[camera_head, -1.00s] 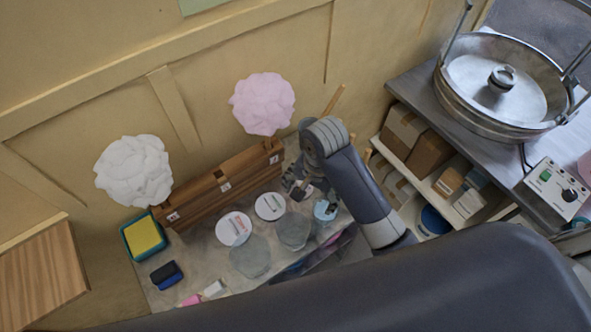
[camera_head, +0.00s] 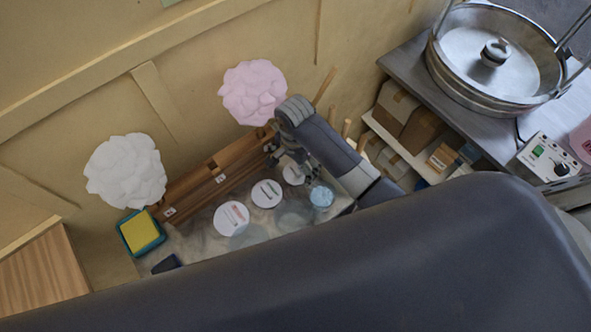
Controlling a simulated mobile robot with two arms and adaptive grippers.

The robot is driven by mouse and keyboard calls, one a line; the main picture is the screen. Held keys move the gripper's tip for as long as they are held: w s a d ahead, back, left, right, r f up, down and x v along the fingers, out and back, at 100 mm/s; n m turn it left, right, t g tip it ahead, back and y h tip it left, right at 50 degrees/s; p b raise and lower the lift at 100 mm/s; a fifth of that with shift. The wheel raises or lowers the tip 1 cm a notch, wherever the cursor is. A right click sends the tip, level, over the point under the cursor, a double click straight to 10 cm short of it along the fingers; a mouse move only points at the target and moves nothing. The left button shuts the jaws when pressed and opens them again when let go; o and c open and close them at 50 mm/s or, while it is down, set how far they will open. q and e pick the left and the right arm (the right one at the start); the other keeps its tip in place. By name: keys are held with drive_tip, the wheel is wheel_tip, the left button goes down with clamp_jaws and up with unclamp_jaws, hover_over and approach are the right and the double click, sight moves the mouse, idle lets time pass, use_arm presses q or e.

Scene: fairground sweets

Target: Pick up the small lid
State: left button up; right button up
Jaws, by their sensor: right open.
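Three round white lids lie in a row on the grey worktop, in front of the wooden rack. The large lid (camera_head: 231,219) is at the left and a medium lid (camera_head: 267,194) in the middle. The small lid (camera_head: 292,175) is at the right end, partly hidden by my right gripper. My right gripper (camera_head: 293,162) is open, pointing down right over the small lid; I cannot tell whether its fingers touch it. My left gripper is not in view.
A clear jar with blue contents (camera_head: 321,196) stands close to the right of the small lid. The wooden rack (camera_head: 215,178), holding white (camera_head: 126,171) and pink (camera_head: 252,92) candy floss, is behind. A yellow sponge in a teal tray (camera_head: 140,233) is at left.

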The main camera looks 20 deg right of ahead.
sight(294, 175)
wheel_tip(294, 175, down, 3)
drive_tip(key=shift+r+p, duration=0.1)
drive_tip(key=shift+p, duration=0.25)
drive_tip(key=shift+w+f, duration=0.1)
drive_tip(key=shift+f, duration=0.25)
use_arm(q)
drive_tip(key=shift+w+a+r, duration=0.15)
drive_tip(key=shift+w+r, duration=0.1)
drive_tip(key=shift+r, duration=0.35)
use_arm(e)
drive_tip(key=c, duration=0.9)
